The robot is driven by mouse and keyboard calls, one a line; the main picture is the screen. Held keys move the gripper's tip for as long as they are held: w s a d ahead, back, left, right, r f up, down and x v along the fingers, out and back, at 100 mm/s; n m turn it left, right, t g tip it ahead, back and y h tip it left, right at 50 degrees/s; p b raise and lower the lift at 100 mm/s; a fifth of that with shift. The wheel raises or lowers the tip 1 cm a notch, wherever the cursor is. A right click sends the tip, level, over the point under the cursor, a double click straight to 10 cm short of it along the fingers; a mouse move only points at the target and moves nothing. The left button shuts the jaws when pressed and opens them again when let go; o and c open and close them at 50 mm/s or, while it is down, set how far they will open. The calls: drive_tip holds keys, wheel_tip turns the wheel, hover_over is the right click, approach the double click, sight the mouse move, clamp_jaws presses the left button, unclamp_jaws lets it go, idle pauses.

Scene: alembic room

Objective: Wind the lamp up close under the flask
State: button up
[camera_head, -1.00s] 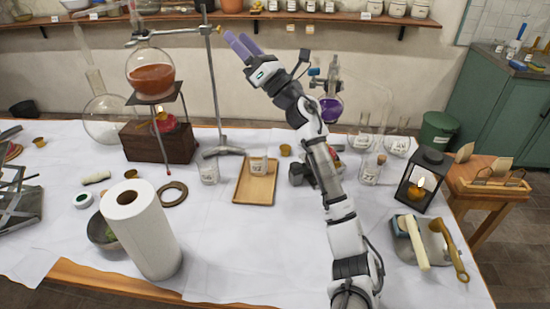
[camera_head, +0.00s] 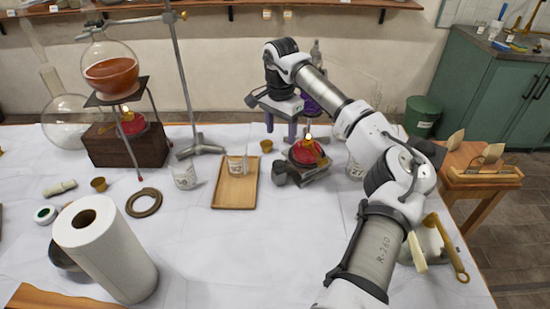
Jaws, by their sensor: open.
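A lit red lamp (camera_head: 306,152) stands on a small dark jack (camera_head: 312,174) right of the middle of the table. A dark knob (camera_head: 280,173) sits at the jack's left side. A flask with purple liquid (camera_head: 309,103) is behind the lamp, partly hidden by my arm and gripper, so the gap between flask and flame is hard to judge. My gripper (camera_head: 281,129) points down with its purple fingers apart. It is empty, behind and above the knob in the picture, and appears not to touch it.
At the left, a flask of orange liquid (camera_head: 110,73) sits on a tripod over another lit red lamp (camera_head: 131,122). A wooden tray (camera_head: 222,195) with a beaker, a metal stand (camera_head: 200,149) and a paper roll (camera_head: 108,252) stand left of the jack. Clear cloth lies in front.

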sight(279, 163)
wheel_tip(279, 163, down, 11)
drive_tip(key=p, duration=0.3)
drive_tip(key=shift+a, duration=0.1)
drive_tip(key=c, duration=1)
